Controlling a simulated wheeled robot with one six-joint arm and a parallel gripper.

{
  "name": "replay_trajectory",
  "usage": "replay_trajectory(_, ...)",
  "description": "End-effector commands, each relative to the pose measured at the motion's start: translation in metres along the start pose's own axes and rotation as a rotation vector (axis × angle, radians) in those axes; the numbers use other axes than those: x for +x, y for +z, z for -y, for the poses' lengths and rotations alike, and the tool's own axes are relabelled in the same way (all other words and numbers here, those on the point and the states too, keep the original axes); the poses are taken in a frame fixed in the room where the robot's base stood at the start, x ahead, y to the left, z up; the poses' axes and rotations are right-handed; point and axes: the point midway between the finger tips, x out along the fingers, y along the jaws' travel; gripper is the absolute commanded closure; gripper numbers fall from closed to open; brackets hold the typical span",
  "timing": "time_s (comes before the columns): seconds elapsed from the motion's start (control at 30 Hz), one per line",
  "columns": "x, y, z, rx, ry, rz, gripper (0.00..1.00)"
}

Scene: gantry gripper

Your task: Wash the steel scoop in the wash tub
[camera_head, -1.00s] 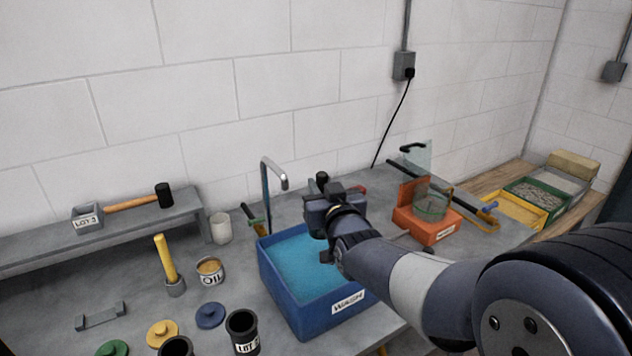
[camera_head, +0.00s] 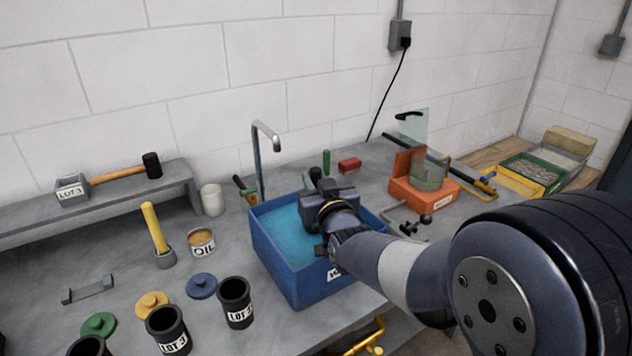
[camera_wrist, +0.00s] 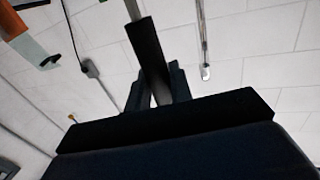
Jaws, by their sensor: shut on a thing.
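The blue wash tub (camera_head: 275,268) stands on the bench, with blue water (camera_head: 283,232) in it and a white label on its front, partly covered by my arm. My gripper (camera_head: 325,207) is over the right part of the tub. In the wrist view my gripper (camera_wrist: 157,90) is shut on a black handle with a steel shaft, seemingly the steel scoop (camera_wrist: 153,50). The shaft runs out of the top of that view, so the scoop's bowl is not seen. In the head view the scoop cannot be made out clearly, and I cannot tell whether it touches the water.
A steel faucet (camera_head: 261,155) rises behind the tub. An orange stand (camera_head: 422,197) and a black-knobbed clamp (camera_head: 412,228) are to the right.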

Motion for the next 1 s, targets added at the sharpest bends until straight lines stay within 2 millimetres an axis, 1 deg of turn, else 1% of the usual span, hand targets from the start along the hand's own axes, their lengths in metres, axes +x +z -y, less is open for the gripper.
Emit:
replay_trajectory(0.03, 0.0, 0.009, 0.0, 0.0, 0.0, -0.002, 0.97)
replay_trajectory(0.6, 0.0, 0.057, 0.0, 0.0, 0.0, -0.002, 0.97)
replay_trajectory(0.8, 0.0, 0.067, 0.0, 0.0, 0.0, -0.003, 0.97)
replay_trajectory(1.0, 0.0, 0.067, 0.0, 0.0, 0.0, -0.002, 0.97)
